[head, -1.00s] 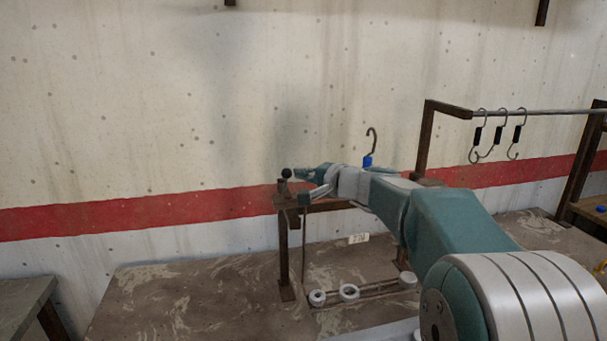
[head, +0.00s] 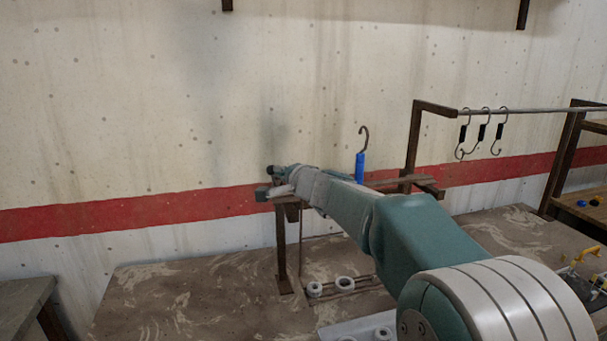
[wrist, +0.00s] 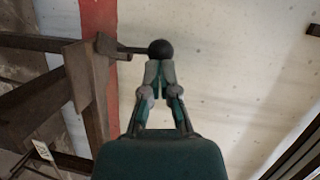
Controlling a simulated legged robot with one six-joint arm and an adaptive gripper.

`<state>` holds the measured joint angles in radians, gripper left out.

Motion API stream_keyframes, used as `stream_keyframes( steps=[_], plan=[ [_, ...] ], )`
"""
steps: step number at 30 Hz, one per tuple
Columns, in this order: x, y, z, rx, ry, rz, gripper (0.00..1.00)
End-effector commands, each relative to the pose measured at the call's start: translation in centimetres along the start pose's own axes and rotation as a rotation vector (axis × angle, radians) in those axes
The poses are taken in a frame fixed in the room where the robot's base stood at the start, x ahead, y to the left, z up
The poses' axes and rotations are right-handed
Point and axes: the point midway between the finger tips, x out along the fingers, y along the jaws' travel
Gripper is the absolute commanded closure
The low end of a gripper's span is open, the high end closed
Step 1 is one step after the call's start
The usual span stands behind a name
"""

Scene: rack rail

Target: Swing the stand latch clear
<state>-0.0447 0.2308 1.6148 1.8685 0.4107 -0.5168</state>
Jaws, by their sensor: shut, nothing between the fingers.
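The stand latch shows in the wrist view as a dark rod ending in a black ball knob (wrist: 160,49). The rod runs left to a pivot block on the brown stand (wrist: 88,88). My gripper (wrist: 159,70) is shut and empty, its fingertips right at the knob; I cannot tell whether they touch it. In the head view my gripper (head: 268,184) is at the left end of the stand (head: 281,250), and my arm hides much of the stand top and latch. A hook with a blue handle (head: 360,166) stands upright behind my arm.
A rail (head: 540,109) at the right carries several black-sleeved hooks (head: 482,132). White rings (head: 345,283) lie on the bench (head: 190,300) below my arm. A white tag (wrist: 42,151) shows beside the stand. The wall area left of my gripper is clear.

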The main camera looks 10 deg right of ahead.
Motion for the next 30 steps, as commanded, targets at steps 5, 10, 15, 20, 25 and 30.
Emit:
stream_keyframes(
  steps=[5,10,15,20,25,30],
  plan=[
    [1.0,-0.4,1.9,0.000,-0.010,-0.002,1.00],
    [2.0,-0.7,3.1,-0.001,-0.010,-0.001,1.00],
    [3.3,-1.0,4.4,-0.001,-0.010,-0.001,1.00],
    [4.5,-1.3,5.2,-0.001,-0.010,-0.002,1.00],
    [5.6,-1.6,5.7,-0.002,-0.008,-0.002,1.00],
    [6.2,-1.7,5.9,-0.002,-0.009,-0.002,1.00]
  ],
)
